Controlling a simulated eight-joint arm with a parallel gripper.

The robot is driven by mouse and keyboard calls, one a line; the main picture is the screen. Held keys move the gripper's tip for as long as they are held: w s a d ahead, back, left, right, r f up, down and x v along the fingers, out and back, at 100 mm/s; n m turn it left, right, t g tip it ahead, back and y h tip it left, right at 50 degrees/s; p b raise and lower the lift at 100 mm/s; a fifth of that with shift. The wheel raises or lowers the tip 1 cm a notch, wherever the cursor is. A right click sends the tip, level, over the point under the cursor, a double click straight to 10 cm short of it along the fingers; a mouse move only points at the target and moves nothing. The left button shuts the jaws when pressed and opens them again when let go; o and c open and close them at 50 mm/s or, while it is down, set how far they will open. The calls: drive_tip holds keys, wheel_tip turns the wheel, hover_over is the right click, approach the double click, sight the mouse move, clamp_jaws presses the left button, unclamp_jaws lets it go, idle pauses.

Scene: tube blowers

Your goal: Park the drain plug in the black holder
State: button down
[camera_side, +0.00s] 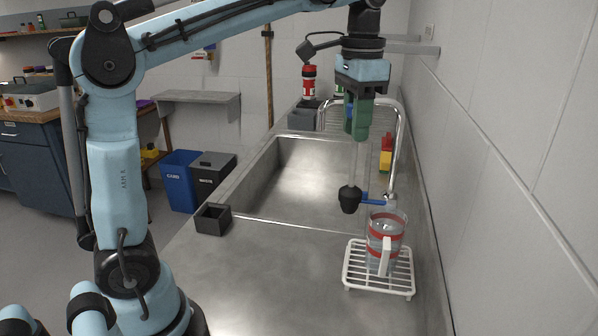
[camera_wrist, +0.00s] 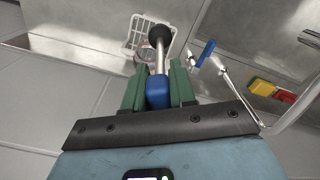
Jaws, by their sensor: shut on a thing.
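The drain plug (camera_side: 349,200) has a black rubber stopper at the bottom of a pale straight rod, with a blue grip at the top. My gripper (camera_side: 358,122) has green fingers shut on the blue grip, and the plug hangs upright over the sink's near right part. In the wrist view the blue grip (camera_wrist: 158,92) sits between the fingers, with the rod and black stopper (camera_wrist: 160,35) beyond. A small, square, open-topped black holder (camera_side: 212,229) stands on the counter left of the sink's near corner. It looks empty and lies left of my gripper.
A clear jug with red bands (camera_side: 386,235) stands on a white rack (camera_side: 379,287) at the near right. A tall faucet (camera_side: 400,140) with a blue lever (camera_side: 374,201) rises close to the plug's right. The steel counter (camera_side: 270,270) between rack and holder is clear.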

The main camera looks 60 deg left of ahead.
drive_tip(key=s+a+f+n, duration=0.3)
drive_tip(key=s+a+n, duration=0.9)
drive_tip(key=s+a, duration=0.4)
drive_tip(key=s+a+f, duration=0.4)
drive_tip(key=a+f, duration=0.6)
drive_tip(key=a, duration=0.1)
drive_tip(key=shift+f, duration=0.45)
drive_tip(key=c, duration=0.9)
unclamp_jaws()
